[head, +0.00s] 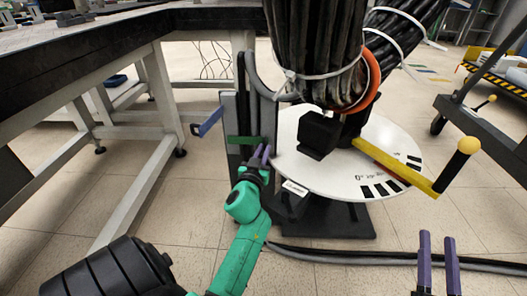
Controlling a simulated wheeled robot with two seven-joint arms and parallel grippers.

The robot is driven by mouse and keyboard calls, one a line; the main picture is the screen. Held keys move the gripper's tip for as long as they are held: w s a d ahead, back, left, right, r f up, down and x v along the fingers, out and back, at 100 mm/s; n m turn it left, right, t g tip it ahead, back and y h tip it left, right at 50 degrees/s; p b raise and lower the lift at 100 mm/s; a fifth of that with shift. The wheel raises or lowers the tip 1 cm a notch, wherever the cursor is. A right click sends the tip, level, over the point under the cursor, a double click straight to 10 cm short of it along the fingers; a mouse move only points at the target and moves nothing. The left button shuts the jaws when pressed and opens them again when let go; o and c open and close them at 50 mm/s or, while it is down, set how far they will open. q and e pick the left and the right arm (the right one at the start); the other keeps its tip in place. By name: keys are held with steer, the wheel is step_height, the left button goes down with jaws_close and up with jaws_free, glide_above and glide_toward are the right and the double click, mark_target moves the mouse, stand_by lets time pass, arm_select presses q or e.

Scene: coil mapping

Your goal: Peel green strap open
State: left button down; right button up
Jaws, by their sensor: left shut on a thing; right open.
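The green strap (240,140) is a short flat strip across the grey upright stand (233,112), in the middle of the head view. My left gripper (264,153) is at the strap's right end and shut on it. The gripper fingers partly hide that end. A blue strap (210,121) sticks out to the left from the same stand, slightly higher. My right gripper (438,240) is open and empty at the lower right, apart from the stand.
A white round plate (385,155) carries a black block (318,132) and a yellow bar (395,165) with a round knob. A thick black cable coil (315,45) hangs above. A table (80,68) is at left, a cart (480,100) at right. A dark cable (350,257) crosses the floor.

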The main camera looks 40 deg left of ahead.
stand_by(0.4)
steer(key=shift+r, duration=0.35)
steer(key=shift+a+f, duration=0.1)
steer(key=shift+f, duration=0.1)
stand_by(0.4)
